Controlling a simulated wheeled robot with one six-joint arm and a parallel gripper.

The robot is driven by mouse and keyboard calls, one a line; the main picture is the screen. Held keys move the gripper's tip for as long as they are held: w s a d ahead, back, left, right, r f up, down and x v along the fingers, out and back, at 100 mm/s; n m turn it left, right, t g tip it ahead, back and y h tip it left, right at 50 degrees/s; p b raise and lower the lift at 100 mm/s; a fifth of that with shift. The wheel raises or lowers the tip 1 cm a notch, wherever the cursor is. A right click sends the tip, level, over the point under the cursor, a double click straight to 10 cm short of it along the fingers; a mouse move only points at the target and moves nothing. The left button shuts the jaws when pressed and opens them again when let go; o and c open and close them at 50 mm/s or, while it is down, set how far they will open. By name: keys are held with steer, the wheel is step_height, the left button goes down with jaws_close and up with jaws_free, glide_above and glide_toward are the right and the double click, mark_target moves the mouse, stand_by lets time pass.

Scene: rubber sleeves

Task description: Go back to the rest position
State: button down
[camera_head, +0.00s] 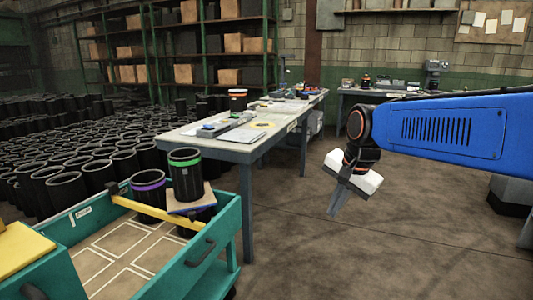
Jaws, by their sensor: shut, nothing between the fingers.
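My gripper (337,204) hangs below the end of my blue arm on the right side of the view. Its fingers point down and are together, with nothing held. It is over open floor, to the right of the workbench and well apart from the teal cart. In the cart (60,272), a black sleeve with a green band (186,174) stands on a small board (190,199). A black sleeve with a purple band (148,192) stands beside it on the left. Another dark sleeve is partly hidden under the board.
A long workbench (190,142) runs back from the cart, with an orange-banded sleeve (238,100) and tools on it. A yellow bar (143,207) crosses the cart. Many black sleeves (60,190) cover the floor at left. The floor (300,255) around my gripper is clear.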

steer(key=s+d+f+n, duration=0.3)
steer(key=s, duration=0.4)
steer(key=s+d+f+n+t+h, duration=0.1)
steer(key=s+d+f+n, duration=0.2)
steer(key=s, duration=0.5)
steer(key=s+d+f+n, duration=0.3)
steer(key=s+d+f, duration=0.1)
steer(key=s, duration=0.3)
steer(key=shift+s+d+f+h, duration=0.25)
steer(key=shift+s+d+h, duration=0.1)
steer(key=shift+d, duration=0.1)
